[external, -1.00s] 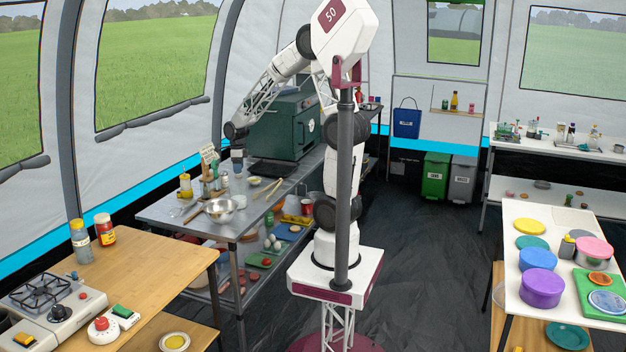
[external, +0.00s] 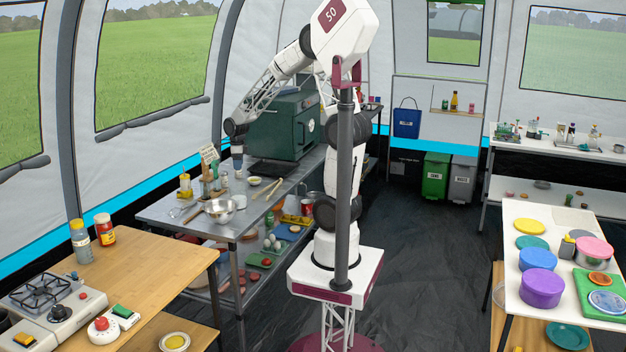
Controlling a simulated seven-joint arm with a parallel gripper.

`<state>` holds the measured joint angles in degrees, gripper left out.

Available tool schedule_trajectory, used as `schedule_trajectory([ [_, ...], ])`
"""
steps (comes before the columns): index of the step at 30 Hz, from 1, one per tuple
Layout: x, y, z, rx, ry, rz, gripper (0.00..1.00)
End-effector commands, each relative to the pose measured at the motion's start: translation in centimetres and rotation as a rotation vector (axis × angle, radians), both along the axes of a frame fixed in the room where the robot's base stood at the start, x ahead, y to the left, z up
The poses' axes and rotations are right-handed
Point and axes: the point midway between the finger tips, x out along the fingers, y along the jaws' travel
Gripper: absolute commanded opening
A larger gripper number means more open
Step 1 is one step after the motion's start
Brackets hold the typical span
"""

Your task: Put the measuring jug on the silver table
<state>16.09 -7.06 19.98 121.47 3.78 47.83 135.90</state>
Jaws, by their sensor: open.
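The silver table (external: 160,212) is the long metal bench at centre left. My gripper (external: 238,171) points down over its middle, low above the items there. It is open, but its fingers are very small in this view, and I cannot tell whether anything stands between them. I cannot pick out the measuring jug with certainty. A small clear or pale vessel (external: 240,201) stands on the silver table beside a metal pan (external: 219,211), nearer the camera than my gripper.
A dark green oven (external: 283,125) stands just right of my gripper. Utensils (external: 273,188) and a small bowl (external: 255,181) lie nearby. The table's front left corner is mostly clear.

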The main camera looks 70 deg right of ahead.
Motion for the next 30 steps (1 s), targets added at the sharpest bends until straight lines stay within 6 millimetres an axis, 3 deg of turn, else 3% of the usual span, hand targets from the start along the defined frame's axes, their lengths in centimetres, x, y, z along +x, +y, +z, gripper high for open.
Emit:
schedule_trajectory([
  [8,-1.8,1.9,2.5,-0.010,-0.037,0.246,0.64],
  [18,-6.5,5.9,7.1,-0.047,-0.107,0.834,0.64],
  [30,-13.2,10.0,11.2,-0.123,-0.162,1.555,0.64],
])
